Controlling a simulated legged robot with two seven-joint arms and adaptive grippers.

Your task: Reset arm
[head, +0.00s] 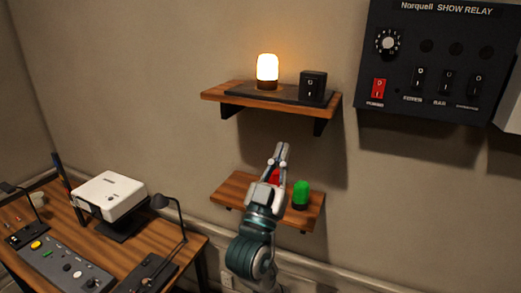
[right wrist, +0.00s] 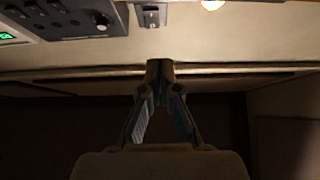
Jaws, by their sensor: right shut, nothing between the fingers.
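My right gripper (head: 281,150) is raised in front of the lower wall shelf (head: 230,193), with its fingers pointing up. Its fingers are together and hold nothing. In the right wrist view the two fingers (right wrist: 160,68) meet at their tips. My right arm comes up from the bottom of the head view and hides part of the lower shelf. My left gripper is not in view.
A green beacon (head: 301,195) and a partly hidden red object (head: 274,176) are by my gripper. The upper shelf (head: 222,95) holds a lit lamp (head: 267,70) and a switch box (head: 313,87). A relay panel (head: 440,55) hangs right. A desk (head: 190,246) with a projector (head: 109,193) stands left.

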